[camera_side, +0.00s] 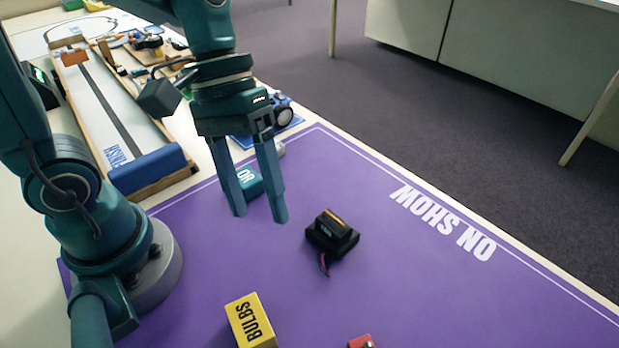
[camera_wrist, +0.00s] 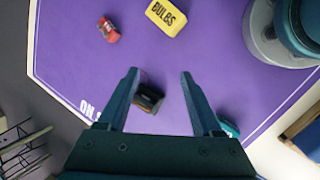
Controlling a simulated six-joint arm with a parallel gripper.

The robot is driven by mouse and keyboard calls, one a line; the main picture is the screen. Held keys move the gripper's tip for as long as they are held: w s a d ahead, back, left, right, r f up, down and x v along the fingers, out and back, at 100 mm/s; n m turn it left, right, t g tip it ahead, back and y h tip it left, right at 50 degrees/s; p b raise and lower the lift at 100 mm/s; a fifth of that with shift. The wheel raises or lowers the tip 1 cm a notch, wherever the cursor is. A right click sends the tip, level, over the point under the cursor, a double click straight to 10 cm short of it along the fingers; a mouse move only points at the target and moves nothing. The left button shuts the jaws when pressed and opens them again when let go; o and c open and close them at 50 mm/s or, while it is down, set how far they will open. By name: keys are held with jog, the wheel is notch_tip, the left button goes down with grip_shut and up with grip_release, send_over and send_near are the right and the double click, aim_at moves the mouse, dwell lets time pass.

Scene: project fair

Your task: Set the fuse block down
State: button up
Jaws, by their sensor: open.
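A small black block (camera_side: 337,222) with an orange strip on top sits on a wider black base (camera_side: 322,241) with a short red lead, on the purple mat. It appears to be the fuse block; no label on it is readable. In the wrist view the black block (camera_wrist: 149,98) lies between and beyond my fingers. My gripper (camera_side: 260,216) is open and empty above the mat, to the left of the block in the side view and apart from it. Both fingers also show in the wrist view (camera_wrist: 159,72).
The purple ON SHOW mat (camera_side: 430,290) also bears a yellow BULBS box (camera_side: 250,321), a red item (camera_side: 361,342) and a teal block (camera_side: 249,182) behind my fingers. A wooden track with a blue end block (camera_side: 147,169) stands left. The mat's right side is clear.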

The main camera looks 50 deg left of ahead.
jog(key=a+r+m+t+y, duration=0.3)
jog(key=a+t, duration=0.3)
jog(key=a, duration=0.2)
jog(key=shift+s+r+m+t+y, duration=0.4)
jog(key=shift+m+y, duration=0.1)
jog(key=shift+y, duration=0.2)
